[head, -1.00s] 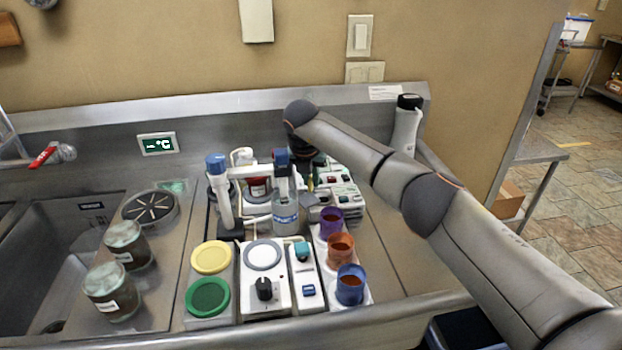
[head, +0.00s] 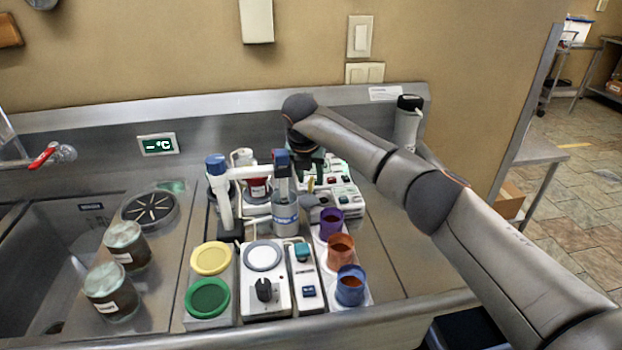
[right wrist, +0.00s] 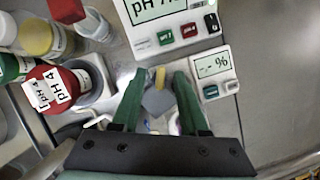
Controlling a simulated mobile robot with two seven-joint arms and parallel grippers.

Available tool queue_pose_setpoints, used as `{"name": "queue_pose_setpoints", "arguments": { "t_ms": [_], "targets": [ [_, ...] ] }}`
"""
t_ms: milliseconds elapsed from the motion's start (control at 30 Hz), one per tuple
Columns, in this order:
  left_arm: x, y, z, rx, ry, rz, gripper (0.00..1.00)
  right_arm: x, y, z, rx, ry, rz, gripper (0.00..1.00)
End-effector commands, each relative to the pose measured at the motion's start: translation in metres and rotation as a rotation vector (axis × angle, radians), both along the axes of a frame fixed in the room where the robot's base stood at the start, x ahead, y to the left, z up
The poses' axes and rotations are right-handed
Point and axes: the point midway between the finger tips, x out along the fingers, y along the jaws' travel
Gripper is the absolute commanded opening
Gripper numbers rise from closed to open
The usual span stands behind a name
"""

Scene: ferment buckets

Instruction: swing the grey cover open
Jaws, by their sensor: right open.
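The small grey cover (head: 313,202) sits among the instruments, just right of the clear bottle with the blue label. In the right wrist view the grey cover (right wrist: 158,103) lies between my green fingers, with a small yellow piece just beyond it. I cannot tell exactly how far it is tilted. My right gripper (head: 312,172) reaches down from above behind it, partly hidden by the instruments. In the right wrist view my right gripper (right wrist: 160,80) is open, its fingers apart on either side of the cover; contact is unclear. My left gripper is not in view.
A red-capped pH 4 bottle (right wrist: 52,86) is at left. Purple, orange and blue cups (head: 351,289) stand in front. The steel counter at right is clear.

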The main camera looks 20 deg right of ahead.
Motion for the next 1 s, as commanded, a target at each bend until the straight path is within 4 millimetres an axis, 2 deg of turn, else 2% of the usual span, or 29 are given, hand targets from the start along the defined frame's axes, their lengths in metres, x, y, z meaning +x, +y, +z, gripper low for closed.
{"name": "queue_pose_setpoints", "arguments": {
  "t_ms": [300,500,700,1000],
  "targets": [
    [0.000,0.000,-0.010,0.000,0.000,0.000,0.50,-0.021,0.014,0.064,-0.001,-0.005,0.001,0.44],
    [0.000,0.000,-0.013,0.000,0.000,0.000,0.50,-0.031,0.021,0.092,-0.001,-0.004,-0.001,0.44],
    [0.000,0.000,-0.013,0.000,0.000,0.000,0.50,-0.034,0.023,0.102,-0.002,-0.002,-0.001,0.44],
    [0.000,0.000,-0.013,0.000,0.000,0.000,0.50,-0.034,0.024,0.102,0.000,-0.001,-0.002,0.44]
  ]
}}
